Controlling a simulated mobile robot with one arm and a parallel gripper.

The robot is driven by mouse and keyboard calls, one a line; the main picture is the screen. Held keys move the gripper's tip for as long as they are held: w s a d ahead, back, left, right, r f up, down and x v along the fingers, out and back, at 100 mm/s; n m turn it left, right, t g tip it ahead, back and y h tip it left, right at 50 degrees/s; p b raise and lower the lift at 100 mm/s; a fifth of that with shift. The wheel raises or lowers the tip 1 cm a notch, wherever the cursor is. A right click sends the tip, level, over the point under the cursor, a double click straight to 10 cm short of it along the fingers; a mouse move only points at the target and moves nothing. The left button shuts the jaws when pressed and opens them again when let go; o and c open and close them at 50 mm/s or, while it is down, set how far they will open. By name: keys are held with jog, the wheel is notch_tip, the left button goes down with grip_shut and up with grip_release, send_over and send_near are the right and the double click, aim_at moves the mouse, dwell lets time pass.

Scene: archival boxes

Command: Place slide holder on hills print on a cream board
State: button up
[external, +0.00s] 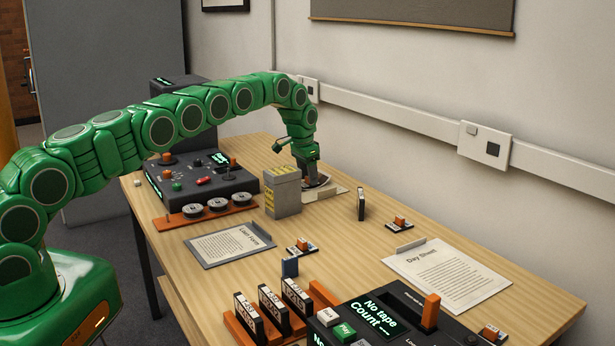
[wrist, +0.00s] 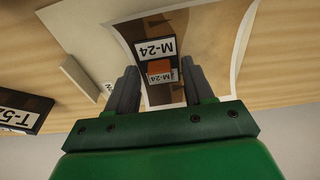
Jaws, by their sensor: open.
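My gripper (external: 311,170) is low over the far side of the table, behind a grey box. In the wrist view its two dark fingers (wrist: 161,76) are apart, on either side of a slide holder. The slide holder (wrist: 156,47) is dark with white M-24 labels and an orange block. It appears to lie on the print (wrist: 200,38), a brown picture with a pale border. A cream board (external: 336,190) shows under the gripper in the external view. The fingers partly hide the print, and I cannot tell whether they touch the holder.
The grey box (external: 283,193) stands close in front of my gripper. A black upright case (external: 361,204) stands to its right, and other orange-knobbed holders (external: 399,223) lie nearby. A dark control console (external: 203,179) is at left.

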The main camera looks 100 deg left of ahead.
aim_at(304, 185)
jog(key=shift+r, duration=0.1)
notch_tip(304, 185, up, 12)
jog(key=s+d, duration=0.1)
jog(key=shift+s, duration=0.15)
jog(key=shift+d, duration=0.2)
